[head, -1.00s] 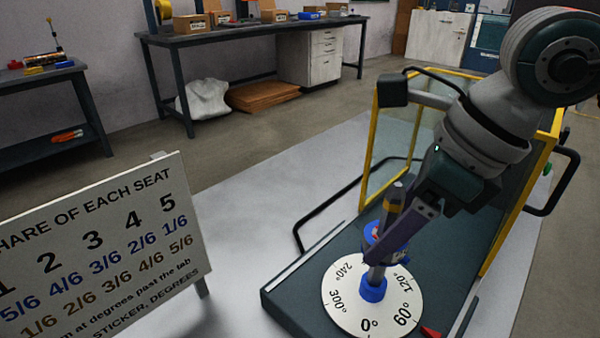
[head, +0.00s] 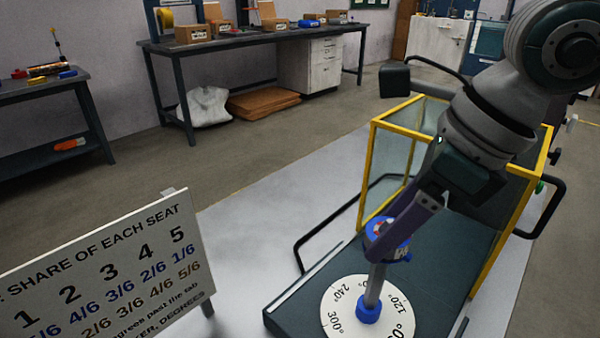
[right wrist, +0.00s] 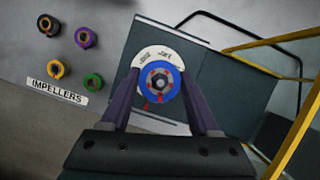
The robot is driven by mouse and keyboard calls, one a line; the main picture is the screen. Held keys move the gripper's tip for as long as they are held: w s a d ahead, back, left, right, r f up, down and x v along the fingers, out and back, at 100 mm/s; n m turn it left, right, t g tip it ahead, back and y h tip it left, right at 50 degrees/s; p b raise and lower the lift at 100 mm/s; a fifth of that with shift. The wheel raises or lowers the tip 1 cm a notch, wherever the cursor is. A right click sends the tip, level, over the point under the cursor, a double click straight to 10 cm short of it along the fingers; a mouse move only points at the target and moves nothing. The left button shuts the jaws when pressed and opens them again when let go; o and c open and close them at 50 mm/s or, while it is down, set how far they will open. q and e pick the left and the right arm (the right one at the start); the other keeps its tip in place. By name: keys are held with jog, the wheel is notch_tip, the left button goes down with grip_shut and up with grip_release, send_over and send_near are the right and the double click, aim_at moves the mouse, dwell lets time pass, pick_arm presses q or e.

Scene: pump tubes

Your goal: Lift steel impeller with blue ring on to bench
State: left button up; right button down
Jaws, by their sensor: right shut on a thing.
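My right gripper (head: 382,250) is shut on the steel impeller with the blue ring (head: 403,254), above the white degree dial. The impeller also shows between the fingers (right wrist: 160,92) in the right wrist view, as a blue ring with red marks and a grey centre (right wrist: 161,82). The upright steel shaft (head: 374,283) rises from a blue collar (head: 367,311) on the dial (head: 338,312) toward the impeller. The fingers partly hide the impeller, and I cannot tell whether the shaft top is still inside it. My left gripper is not in view.
The right wrist view shows several ringed impellers, one purple (right wrist: 85,38), one green (right wrist: 93,82), beside an IMPELLERS label (right wrist: 60,91) on the grey bench. A yellow-framed clear guard (head: 372,185) stands behind the shaft. A seat-share sign (head: 100,270) stands left.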

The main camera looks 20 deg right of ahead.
jog(key=shift+r+p, duration=1.75)
jog(key=shift+r, duration=0.75)
jog(key=shift+r+p, duration=0.6)
jog(key=shift+r, duration=0.4)
